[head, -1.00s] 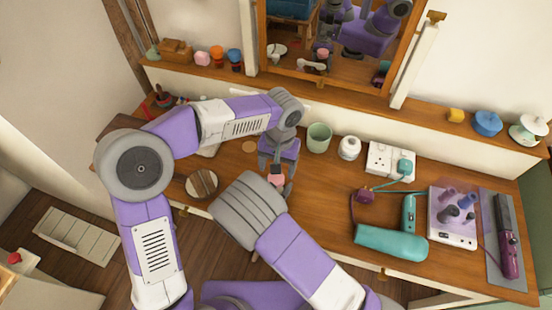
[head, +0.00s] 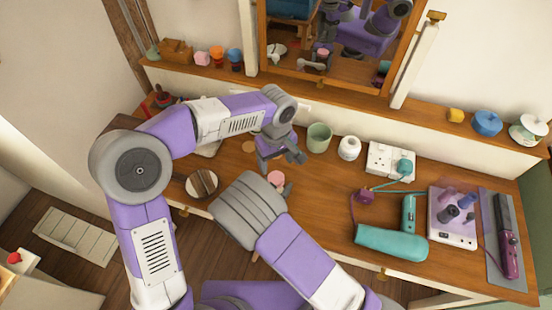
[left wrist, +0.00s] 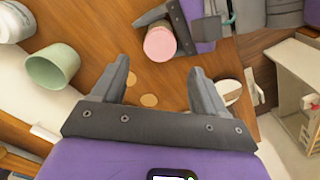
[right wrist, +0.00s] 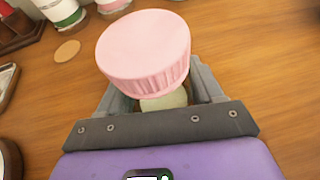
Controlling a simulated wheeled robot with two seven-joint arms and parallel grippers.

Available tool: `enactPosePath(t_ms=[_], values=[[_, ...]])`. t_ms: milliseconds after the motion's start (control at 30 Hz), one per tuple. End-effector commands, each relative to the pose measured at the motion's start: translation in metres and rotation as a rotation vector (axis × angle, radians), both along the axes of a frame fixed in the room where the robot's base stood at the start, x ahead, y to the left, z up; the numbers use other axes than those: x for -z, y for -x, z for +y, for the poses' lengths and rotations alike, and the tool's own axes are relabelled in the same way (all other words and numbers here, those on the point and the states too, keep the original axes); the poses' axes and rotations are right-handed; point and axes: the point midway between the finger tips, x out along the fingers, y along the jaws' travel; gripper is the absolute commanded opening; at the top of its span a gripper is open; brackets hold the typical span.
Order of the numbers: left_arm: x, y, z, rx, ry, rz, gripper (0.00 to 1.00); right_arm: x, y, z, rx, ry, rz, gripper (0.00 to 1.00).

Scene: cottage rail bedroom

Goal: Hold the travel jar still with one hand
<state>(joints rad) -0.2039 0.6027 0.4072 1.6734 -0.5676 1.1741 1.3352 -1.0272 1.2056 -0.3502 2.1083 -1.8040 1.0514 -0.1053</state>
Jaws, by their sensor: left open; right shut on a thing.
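The travel jar is small, with a ribbed pink lid (head: 276,178) and a pale body. In the right wrist view its lid (right wrist: 145,48) is on top, and the pale neck (right wrist: 164,100) shows below. My right gripper (right wrist: 158,98) is shut on the jar below the lid. In the head view my right forearm hides most of that gripper. My left gripper (head: 282,164) is open and empty, just behind and above the jar, apart from it. In the left wrist view the lid (left wrist: 160,43) lies beyond the open fingers (left wrist: 160,75).
A green cup (head: 319,137), a white jar (head: 349,148) and a socket block (head: 390,160) stand behind right. A teal hair dryer (head: 390,241) lies at right. A round dish (head: 201,184) is at left. Bare wood lies right of the jar.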

Motion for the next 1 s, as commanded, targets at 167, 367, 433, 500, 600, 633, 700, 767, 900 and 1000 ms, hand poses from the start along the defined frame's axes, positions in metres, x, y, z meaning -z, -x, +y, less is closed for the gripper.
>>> enactPosePath(t_ms=[167, 367, 433, 500, 600, 633, 700, 767, 900, 1000], values=[[0.022, 0.001, 0.001, 0.001, -0.002, 0.004, 0.73, 0.0, 0.0, 0.0, 0.0, 0.0, -0.001, 0.0], [0.054, 0.001, 0.0, 0.002, -0.001, 0.005, 0.73, 0.0, 0.0, 0.0, 0.0, 0.0, -0.001, 0.0], [0.063, 0.001, 0.0, 0.001, -0.001, 0.005, 0.73, 0.0, 0.0, 0.0, 0.0, 0.0, -0.001, 0.0], [0.07, 0.0, 0.0, 0.001, -0.001, 0.003, 0.73, 0.0, 0.0, 0.0, 0.0, 0.0, -0.001, 0.0], [0.075, 0.0, 0.0, 0.001, 0.0, 0.002, 0.73, 0.0, 0.0, 0.0, 0.0, 0.0, -0.001, 0.0], [0.077, 0.0, 0.0, 0.002, 0.0, 0.002, 0.73, 0.0, 0.0, 0.0, 0.0, 0.0, -0.001, 0.0], [0.078, 0.0, 0.0, 0.002, 0.0, 0.001, 0.73, 0.0, 0.0, 0.0, 0.0, 0.0, -0.001, 0.0], [0.078, 0.0, 0.0, 0.002, 0.0, 0.001, 0.73, 0.0, 0.0, 0.0, 0.0, 0.0, -0.001, 0.0], [0.078, 0.0, 0.0, 0.002, 0.0, 0.001, 0.73, 0.0, 0.0, 0.0, 0.0, 0.0, -0.001, 0.0], [0.078, 0.0, 0.0, 0.002, 0.0, 0.001, 0.62, 0.0, 0.0, 0.0, 0.0, 0.0, -0.001, 0.0]])
